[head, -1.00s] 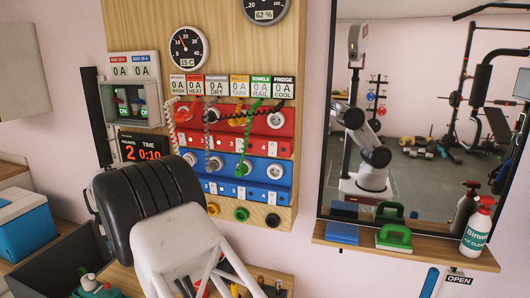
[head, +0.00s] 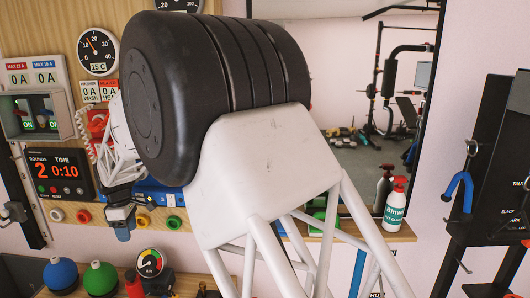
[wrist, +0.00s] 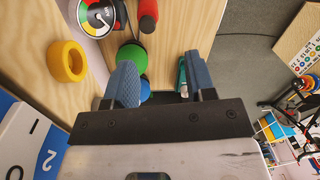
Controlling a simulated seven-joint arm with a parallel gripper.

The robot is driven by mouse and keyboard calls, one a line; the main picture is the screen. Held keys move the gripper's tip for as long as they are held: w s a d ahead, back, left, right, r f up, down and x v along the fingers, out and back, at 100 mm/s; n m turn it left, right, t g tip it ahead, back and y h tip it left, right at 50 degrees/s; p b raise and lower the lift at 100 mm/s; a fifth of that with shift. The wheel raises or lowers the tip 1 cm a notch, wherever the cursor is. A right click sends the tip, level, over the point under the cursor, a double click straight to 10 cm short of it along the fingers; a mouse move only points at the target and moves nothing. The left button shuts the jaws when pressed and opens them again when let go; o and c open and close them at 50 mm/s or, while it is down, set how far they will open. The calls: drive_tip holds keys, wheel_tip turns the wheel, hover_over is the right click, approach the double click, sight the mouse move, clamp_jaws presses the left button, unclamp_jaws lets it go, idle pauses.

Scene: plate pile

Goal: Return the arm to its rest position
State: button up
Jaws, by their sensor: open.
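My arm stands raised in the middle of the head view, with its black and white links covering much of the wall panel. My gripper (head: 122,228) hangs at the left, pointing down in front of the panel's lower edge. In the wrist view my gripper (wrist: 158,82) has two blue fingers held well apart, with nothing between them but background. It is empty, and no object is seen touching the fingers.
Below the gripper are a green ball-shaped thing (head: 100,278), a blue one (head: 60,273) and a round gauge (head: 150,263). A yellow ring (wrist: 67,61) shows in the wrist view. A spray bottle (head: 395,206) stands on the mirror shelf; a dark rack (head: 490,175) stands right.

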drive_tip(key=s+d+r+m, duration=0.3)
drive_tip(key=d+r+m, duration=0.1)
drive_tip(key=d, duration=1)
drive_tip(key=s+d+r+m, duration=0.3)
drive_tip(key=s+d+r, duration=0.1)
drive_tip(key=d, duration=1)
drive_tip(key=s+d+r+m, duration=0.3)
drive_tip(key=d+r+m, duration=0.1)
drive_tip(key=d, duration=1.1)
drive_tip(key=s+d+f+m+t, duration=0.2)
drive_tip(key=s+d+m, duration=0.7)
drive_tip(key=s+d, duration=1.2)
drive_tip(key=shift+s+t, duration=0.5)
drive_tip(key=shift+s, duration=0.4)
